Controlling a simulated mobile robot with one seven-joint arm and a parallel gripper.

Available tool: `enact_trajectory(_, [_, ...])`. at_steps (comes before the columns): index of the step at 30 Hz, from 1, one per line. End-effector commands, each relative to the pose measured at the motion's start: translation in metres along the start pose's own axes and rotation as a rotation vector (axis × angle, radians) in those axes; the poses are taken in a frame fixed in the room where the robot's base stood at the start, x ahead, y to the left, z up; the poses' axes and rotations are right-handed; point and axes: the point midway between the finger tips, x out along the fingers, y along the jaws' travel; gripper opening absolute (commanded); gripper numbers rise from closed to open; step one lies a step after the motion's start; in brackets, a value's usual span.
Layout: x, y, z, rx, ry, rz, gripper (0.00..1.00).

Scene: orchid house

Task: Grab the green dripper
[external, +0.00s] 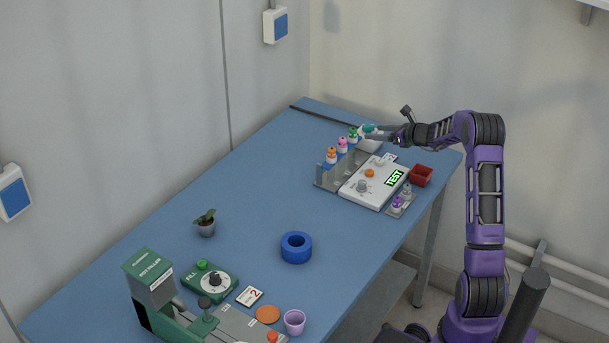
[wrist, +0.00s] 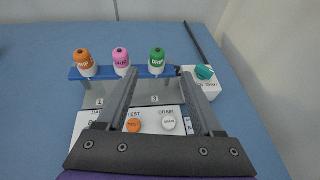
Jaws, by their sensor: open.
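The green dripper (wrist: 157,60), a white bottle with a green top, stands upright at the right end of the rack (wrist: 97,73), by the mark 3. It also shows in the external view (external: 353,135). My gripper (wrist: 160,73) is open and empty. In the wrist view the green dripper appears between its fingertips, a little beyond them; I cannot tell the exact gap. The pink dripper (wrist: 121,60) and the orange dripper (wrist: 84,62) stand to its left in the same rack.
A white box (wrist: 200,88) with a teal knob (wrist: 204,72) stands close to the right finger. The white TEST panel (external: 362,197) lies in front of the rack. A red container (external: 421,176) is to its right. A blue ring (external: 296,247) and a potted plant (external: 206,228) stand farther off.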

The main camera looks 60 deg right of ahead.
Motion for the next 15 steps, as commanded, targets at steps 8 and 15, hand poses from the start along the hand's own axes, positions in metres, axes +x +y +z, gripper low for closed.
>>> enact_trajectory(8, [0.037, 0.001, 0.000, 0.000, -0.001, 0.001, 0.68])
enact_trajectory(15, [0.062, 0.005, 0.002, -0.002, 0.000, 0.003, 0.68])
